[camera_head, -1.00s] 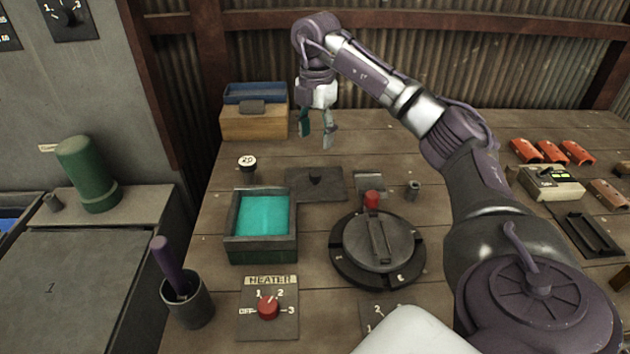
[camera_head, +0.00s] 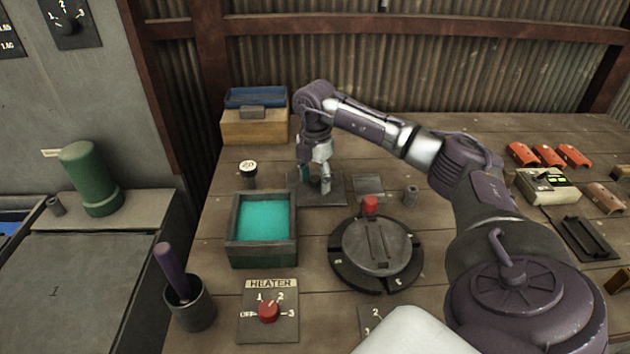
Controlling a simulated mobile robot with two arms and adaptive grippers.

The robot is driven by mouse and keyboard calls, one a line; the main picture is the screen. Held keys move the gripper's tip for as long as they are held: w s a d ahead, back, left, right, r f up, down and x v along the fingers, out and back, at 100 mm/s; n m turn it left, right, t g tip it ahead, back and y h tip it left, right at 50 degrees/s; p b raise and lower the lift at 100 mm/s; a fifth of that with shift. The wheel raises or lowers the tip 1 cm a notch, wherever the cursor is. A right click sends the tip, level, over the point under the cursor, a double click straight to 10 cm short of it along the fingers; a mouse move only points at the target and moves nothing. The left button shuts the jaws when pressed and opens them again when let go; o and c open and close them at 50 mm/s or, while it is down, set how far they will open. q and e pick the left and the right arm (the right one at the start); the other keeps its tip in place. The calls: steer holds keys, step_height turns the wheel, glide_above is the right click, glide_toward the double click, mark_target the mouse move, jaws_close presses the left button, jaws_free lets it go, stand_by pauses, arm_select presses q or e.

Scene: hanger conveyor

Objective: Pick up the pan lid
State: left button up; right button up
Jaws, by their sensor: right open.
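A flat dark square plate, which looks like the pan lid (camera_head: 337,190), lies on the table behind the pan. Its small centre knob, seen earlier, is now hidden by my gripper. The square dark pan (camera_head: 262,254) holds teal liquid and stands uncovered. My right gripper (camera_head: 315,184) points down over the middle of the lid, open, with a finger to each side of the knob's place. I cannot tell whether the fingertips touch the lid. My left gripper is not in view.
A round dark fixture (camera_head: 377,250) with a red knob (camera_head: 370,203) stands right of the pan. A heater switch panel (camera_head: 268,311) and a cup (camera_head: 190,305) with a purple-handled tool are in front. A small weight marked 20 (camera_head: 248,174) stands left of the lid.

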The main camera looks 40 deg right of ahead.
jaws_close()
steer(key=shift+r, duration=0.1)
